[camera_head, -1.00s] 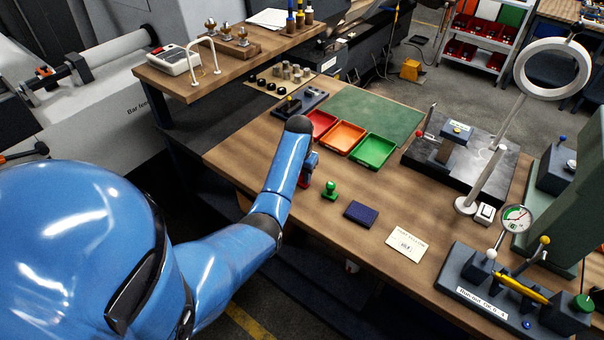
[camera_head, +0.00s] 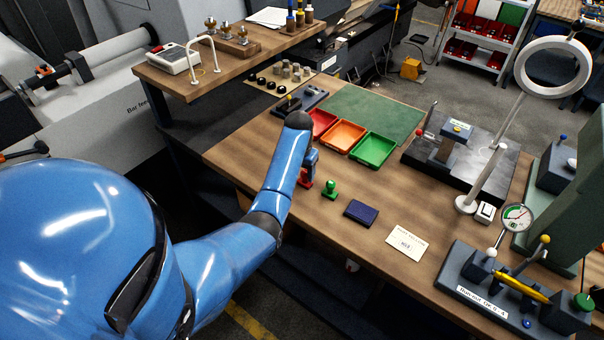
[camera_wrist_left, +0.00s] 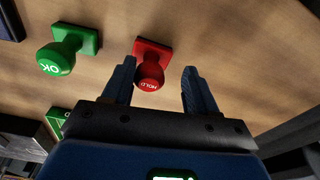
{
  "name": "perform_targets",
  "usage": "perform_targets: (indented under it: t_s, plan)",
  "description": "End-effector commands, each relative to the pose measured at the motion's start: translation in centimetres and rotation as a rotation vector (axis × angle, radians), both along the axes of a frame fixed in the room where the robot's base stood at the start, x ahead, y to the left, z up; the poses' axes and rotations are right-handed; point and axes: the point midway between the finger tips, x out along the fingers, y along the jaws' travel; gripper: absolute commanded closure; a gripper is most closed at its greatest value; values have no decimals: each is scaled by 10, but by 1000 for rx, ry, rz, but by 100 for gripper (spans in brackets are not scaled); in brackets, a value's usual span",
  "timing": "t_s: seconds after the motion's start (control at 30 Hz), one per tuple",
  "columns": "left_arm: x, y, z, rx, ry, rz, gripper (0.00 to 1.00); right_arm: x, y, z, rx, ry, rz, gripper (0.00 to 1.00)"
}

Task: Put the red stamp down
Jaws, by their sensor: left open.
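The red stamp (camera_wrist_left: 150,72) stands on the wooden bench in the left wrist view, its round top marked HOLD. In the head view only a bit of its red base (camera_head: 305,184) shows beside my left arm. My left gripper (camera_wrist_left: 158,75) is open, with the stamp between its fingers but nearer the left finger; a gap shows on the right. In the head view the left gripper (camera_head: 309,163) is mostly hidden behind my blue forearm. My right gripper is in neither view.
A green OK stamp (camera_head: 330,188) stands close to the right of the red stamp. A dark blue ink pad (camera_head: 361,212) and a paper card (camera_head: 406,243) lie further right. Red, orange and green trays (camera_head: 372,150) sit behind. Bare bench lies between them.

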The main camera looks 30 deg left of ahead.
Motion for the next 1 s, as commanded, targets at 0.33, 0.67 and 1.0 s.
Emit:
perform_targets:
  t_s: [0.33,0.67,1.0]
  plan:
    - [-6,-2,59,2,-5,0,42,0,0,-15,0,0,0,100]
    - [-13,-3,106,0,0,0,42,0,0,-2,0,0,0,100]
    - [-14,-4,110,0,1,0,42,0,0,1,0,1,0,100]
